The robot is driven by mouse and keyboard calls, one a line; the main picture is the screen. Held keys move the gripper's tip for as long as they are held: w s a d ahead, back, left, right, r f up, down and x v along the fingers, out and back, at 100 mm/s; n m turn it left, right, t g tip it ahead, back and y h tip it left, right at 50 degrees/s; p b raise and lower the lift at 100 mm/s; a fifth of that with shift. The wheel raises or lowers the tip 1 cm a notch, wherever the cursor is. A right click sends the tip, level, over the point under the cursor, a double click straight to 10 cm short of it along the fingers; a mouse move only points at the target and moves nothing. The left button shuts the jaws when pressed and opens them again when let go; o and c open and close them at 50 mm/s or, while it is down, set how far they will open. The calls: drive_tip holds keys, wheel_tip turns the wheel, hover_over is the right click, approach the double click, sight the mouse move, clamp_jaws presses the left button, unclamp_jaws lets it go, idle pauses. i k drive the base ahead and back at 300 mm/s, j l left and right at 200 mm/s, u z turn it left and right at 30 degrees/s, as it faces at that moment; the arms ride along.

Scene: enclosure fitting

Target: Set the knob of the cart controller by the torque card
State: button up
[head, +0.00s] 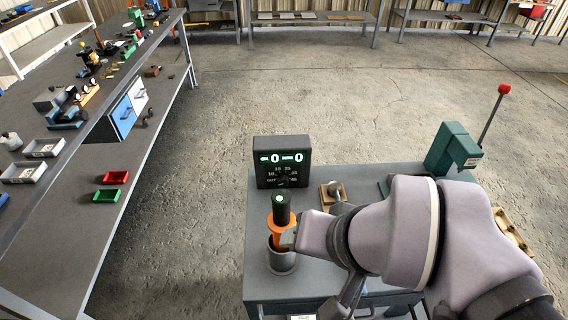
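The controller (268,145) is a dark box standing upright at the back left of the grey cart. Its green lit display reads like "0 – 0". Below it is a numbered dial with a small dark knob (284,179); its exact pointer setting is too small to read. My gripper (289,239) is at the end of the arm reaching in from the right, beside an orange and dark green tool, in front of the controller and apart from it. The fingers are mostly hidden, so I cannot tell whether they grip the tool. No torque card is clearly readable.
The orange and dark green tool (282,226) stands at a grey cup (282,261) on the cart (262,288). A wooden block with a grey part (334,191) and a teal press with a red-tipped lever (452,147) stand behind my arm. A long workbench (55,215) runs along the left.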

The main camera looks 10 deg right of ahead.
sight(283, 179)
drive_tip(key=i+j, duration=0.1)
drive_tip(key=j, duration=0.4)
drive_tip(key=j+u, duration=0.1)
drive_tip(key=j, duration=0.35)
drive_tip(key=i+j, duration=0.15)
drive_tip(key=j, duration=0.3)
drive_tip(key=j+u, duration=0.05)
